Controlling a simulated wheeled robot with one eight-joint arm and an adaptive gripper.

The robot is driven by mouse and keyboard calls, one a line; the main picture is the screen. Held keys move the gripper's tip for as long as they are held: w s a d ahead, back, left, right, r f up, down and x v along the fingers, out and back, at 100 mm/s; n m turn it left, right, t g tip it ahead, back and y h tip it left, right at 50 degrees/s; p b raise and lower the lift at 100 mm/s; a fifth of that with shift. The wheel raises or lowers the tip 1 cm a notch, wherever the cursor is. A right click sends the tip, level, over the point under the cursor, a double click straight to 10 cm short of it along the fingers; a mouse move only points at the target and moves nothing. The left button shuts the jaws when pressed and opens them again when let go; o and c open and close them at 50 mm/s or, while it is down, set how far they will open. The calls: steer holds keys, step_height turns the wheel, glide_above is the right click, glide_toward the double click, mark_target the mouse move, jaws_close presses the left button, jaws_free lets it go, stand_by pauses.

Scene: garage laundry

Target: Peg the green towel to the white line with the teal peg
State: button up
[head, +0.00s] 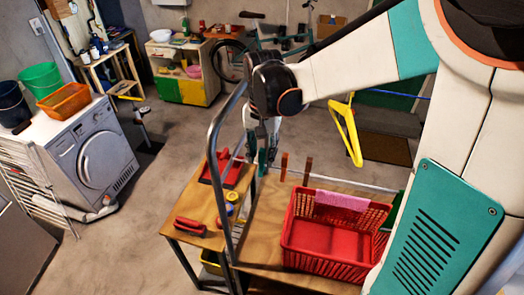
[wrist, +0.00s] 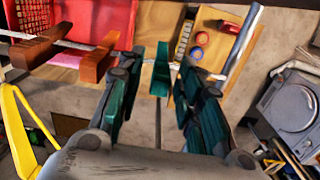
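The teal peg (head: 262,161) stands upright on the white line (head: 340,184). In the wrist view the teal peg (wrist: 161,72) is between my two fingertips, with a visible gap on each side. My gripper (wrist: 162,58) is open around it; in the head view my gripper (head: 264,138) points down at the line. No green towel is clearly visible. A narrow green strip (head: 394,210) shows right of the red basket, partly hidden by my arm; I cannot tell what it is.
Two reddish-brown pegs (head: 284,166) (head: 307,170) sit on the line to the right. A red basket (head: 325,264) with a pink cloth (head: 342,201) stands on the wooden table (head: 262,245). A grey metal post (head: 222,190) rises close left of my gripper. A yellow hanger (head: 347,130) hangs right.

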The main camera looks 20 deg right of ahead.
jaws_close()
steer(key=shift+r, duration=0.15)
steer(key=shift+r+p, duration=1.75)
steer(key=shift+r, duration=0.9)
